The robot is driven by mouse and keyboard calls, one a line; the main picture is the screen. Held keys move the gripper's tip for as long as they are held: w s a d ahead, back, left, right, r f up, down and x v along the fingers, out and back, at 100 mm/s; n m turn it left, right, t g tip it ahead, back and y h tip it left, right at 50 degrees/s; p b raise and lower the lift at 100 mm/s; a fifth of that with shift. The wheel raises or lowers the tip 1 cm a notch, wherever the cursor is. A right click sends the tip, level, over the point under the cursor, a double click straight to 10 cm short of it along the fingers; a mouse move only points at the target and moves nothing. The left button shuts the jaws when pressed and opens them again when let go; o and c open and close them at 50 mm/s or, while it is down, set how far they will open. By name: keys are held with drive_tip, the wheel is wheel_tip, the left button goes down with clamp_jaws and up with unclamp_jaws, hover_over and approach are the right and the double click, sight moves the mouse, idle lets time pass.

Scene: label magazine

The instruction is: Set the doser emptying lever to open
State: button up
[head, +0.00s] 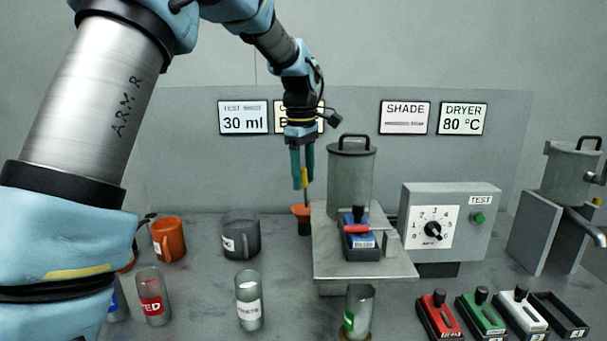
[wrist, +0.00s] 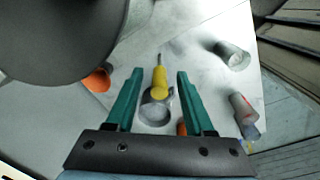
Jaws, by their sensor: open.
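The doser is a grey lidded cylinder (head: 351,180) on a raised light platform (head: 335,262); its dark side fills the upper left of the wrist view (wrist: 60,35). A lever with a yellow grip (wrist: 159,82) and thin metal rod shows in the wrist view; the grip is partly visible in the head view (head: 305,178). My gripper (head: 302,180) is open, pointing down just left of the doser. In the wrist view its teal fingers (wrist: 160,75) stand on both sides of the yellow grip, with visible gaps. The lever's joint is not clearly visible.
An orange spout-like piece (head: 301,213) is beside the doser. A blue label magazine (head: 362,242) sits on the platform. Glasses and mugs stand at left, including a grey mug (head: 241,237). A dial box (head: 450,220) and second vessel (head: 572,172) are at right.

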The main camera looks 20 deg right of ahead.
clamp_jaws()
idle(1.4)
